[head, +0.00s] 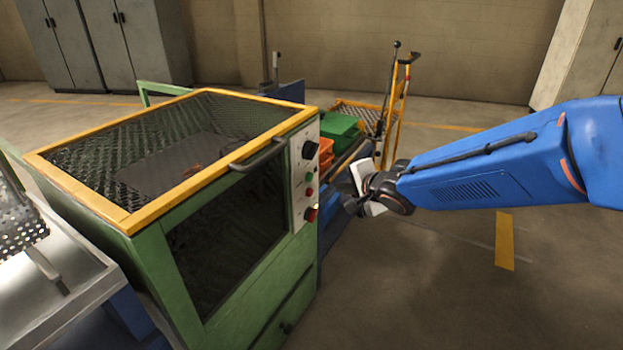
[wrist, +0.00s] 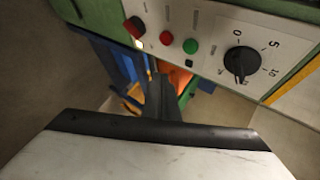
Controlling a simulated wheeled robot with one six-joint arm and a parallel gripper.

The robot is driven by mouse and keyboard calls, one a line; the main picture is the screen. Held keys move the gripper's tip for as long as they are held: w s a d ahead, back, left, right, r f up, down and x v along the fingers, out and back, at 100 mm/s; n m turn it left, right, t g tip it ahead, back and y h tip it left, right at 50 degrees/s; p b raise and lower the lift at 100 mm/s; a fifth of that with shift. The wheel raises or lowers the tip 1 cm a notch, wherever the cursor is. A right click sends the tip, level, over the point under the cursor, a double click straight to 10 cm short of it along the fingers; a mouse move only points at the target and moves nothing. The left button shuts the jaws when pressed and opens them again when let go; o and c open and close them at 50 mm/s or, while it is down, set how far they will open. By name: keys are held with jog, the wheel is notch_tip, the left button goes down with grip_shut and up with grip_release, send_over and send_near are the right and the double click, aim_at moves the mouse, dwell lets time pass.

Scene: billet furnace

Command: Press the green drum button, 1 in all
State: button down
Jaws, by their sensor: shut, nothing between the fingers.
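The green button (wrist: 190,46) is a small round cap on the white control panel (wrist: 205,25), beside a red button (wrist: 166,38). In the head view the green button (head: 308,177) sits above the red one on the panel of the green machine (head: 150,245). My gripper (head: 352,190) is shut and empty, just right of the panel. In the wrist view its dark fingertips (wrist: 161,92) lie below the green button and slightly left of it in the picture. They look apart from the panel, but the exact gap cannot be told.
A black dial (wrist: 242,62) and a red knob (wrist: 135,27) flank the buttons. The machine's handle (head: 258,155) juts out near the panel. Green (head: 340,127) and orange (head: 326,152) bins and a yellow hand truck (head: 396,110) stand behind. The floor at right is clear.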

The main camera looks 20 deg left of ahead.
aim_at(310, 177)
jog(key=a, duration=0.6)
jog(key=shift+w, duration=0.25)
jog(key=shift+a, duration=0.2)
dwell(1.8)
jog(key=shift+a, duration=0.2)
